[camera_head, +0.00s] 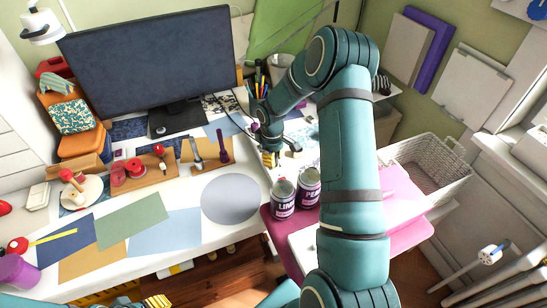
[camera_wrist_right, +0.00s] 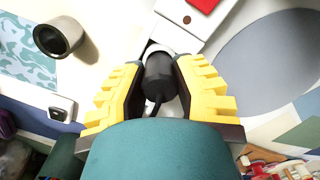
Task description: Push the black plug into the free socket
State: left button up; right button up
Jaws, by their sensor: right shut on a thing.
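My right gripper (camera_wrist_right: 158,85) is shut on the black plug (camera_wrist_right: 158,72), which sits between the yellow fingers with its cord toward my wrist. The plug's front end is at a white round socket (camera_wrist_right: 158,48) by the white power strip (camera_wrist_right: 188,18). I cannot tell whether the plug is in the socket or just in front of it. In the head view my right gripper (camera_head: 270,157) is low over the right part of the desk, and the plug cannot be made out there. Yellow tips of my left gripper (camera_head: 156,301) show at the bottom edge; their opening is unclear.
Two purple-labelled cans (camera_head: 283,199) stand in front of my right gripper. A pen holder (camera_head: 260,98) and the monitor (camera_head: 150,58) are behind. A grey round mat (camera_head: 230,199) lies bare to the left. A white basket (camera_head: 432,165) is at the right.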

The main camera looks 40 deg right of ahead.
jog(key=shift+f+b, duration=0.35)
jog(key=shift+f, duration=0.2)
jog(key=o, duration=0.9)
jog(key=shift+o, duration=0.2)
jog(key=r, duration=1.2)
jog(key=shift+w+a, duration=0.1)
jog(key=shift+w, duration=0.1)
